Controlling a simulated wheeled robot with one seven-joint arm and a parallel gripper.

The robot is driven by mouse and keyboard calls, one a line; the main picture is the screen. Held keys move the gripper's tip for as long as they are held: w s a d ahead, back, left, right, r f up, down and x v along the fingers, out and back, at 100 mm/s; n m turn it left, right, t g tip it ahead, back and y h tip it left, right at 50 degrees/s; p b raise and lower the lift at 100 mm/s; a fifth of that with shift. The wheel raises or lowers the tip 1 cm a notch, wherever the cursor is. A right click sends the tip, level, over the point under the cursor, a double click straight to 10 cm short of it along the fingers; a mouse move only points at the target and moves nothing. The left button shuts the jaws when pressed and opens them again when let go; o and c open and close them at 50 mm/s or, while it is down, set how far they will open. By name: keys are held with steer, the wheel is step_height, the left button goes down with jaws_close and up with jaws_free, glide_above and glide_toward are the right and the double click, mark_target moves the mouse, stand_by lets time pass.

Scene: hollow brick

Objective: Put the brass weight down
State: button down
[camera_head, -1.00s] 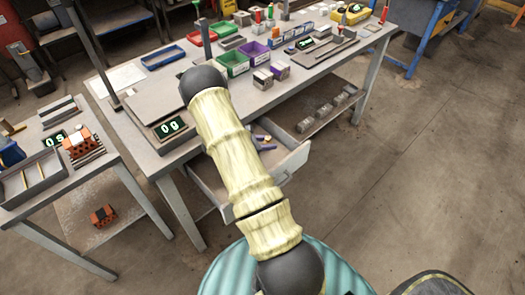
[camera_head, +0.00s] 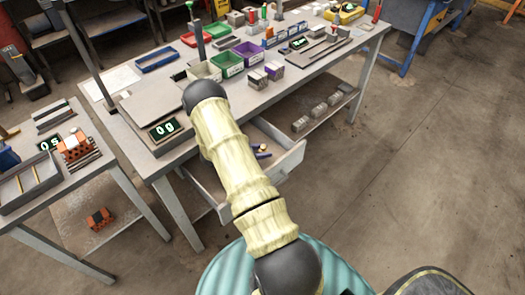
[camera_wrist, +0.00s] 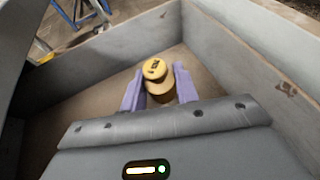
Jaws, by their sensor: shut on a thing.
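The brass weight (camera_wrist: 157,72) is a stepped, rounded piece with a mark on its top. In the wrist view it sits between the two purple fingers of my gripper (camera_wrist: 158,88), which is shut on it. Both are inside the open grey drawer (camera_wrist: 90,68), with walls around them. Whether the weight touches the drawer floor I cannot tell. In the head view the drawer (camera_head: 288,163) is pulled out under the long workbench. Small purple and brass bits show inside it; my arm hides part of the drawer.
The workbench (camera_head: 140,110) carries a scale with a lit display (camera_head: 163,129), a green bin (camera_head: 228,64) and a purple bin (camera_head: 250,50). A lower shelf (camera_head: 315,118) holds several grey blocks. A side table (camera_head: 95,168) stands at left. Floor at right is clear.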

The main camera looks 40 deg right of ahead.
steer(key=shift+f+b, duration=0.3)
steer(key=shift+f, duration=0.05)
steer(key=shift+f, duration=0.3)
steer(key=c, duration=1.1)
jaws_free()
steer(key=shift+o, duration=0.2)
steer(key=shift+r, duration=0.45)
steer(key=v, duration=0.7)
steer(key=shift+w, duration=0.15)
steer(key=shift+a+r, duration=0.2)
steer(key=shift+a, duration=0.1)
steer(key=shift+d, duration=0.1)
